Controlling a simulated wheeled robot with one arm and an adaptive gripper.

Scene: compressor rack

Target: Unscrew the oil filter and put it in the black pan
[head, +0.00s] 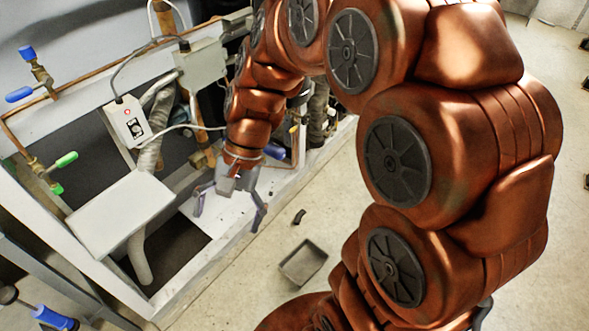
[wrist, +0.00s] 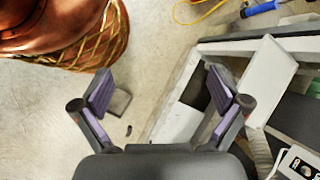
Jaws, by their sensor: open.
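The pan (head: 303,263), a small dark grey rectangular tray, lies on the floor in front of the rack and looks empty. It also shows in the wrist view (wrist: 120,102), partly behind the left finger. My gripper (head: 229,213) is open and empty, pointing down over the rack's front edge, to the left of and above the pan. In the wrist view, my gripper (wrist: 160,84) has its two purple-padded fingers spread wide with nothing between them. I cannot make out the oil filter in either view; my arm covers part of the rack.
The white rack frame (head: 187,288) carries pipes, grey boxes and valves with blue (head: 19,94) and green (head: 66,159) handles. A small black piece (head: 299,216) lies on the floor near the pan. A blue tool (head: 55,318) is at lower left.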

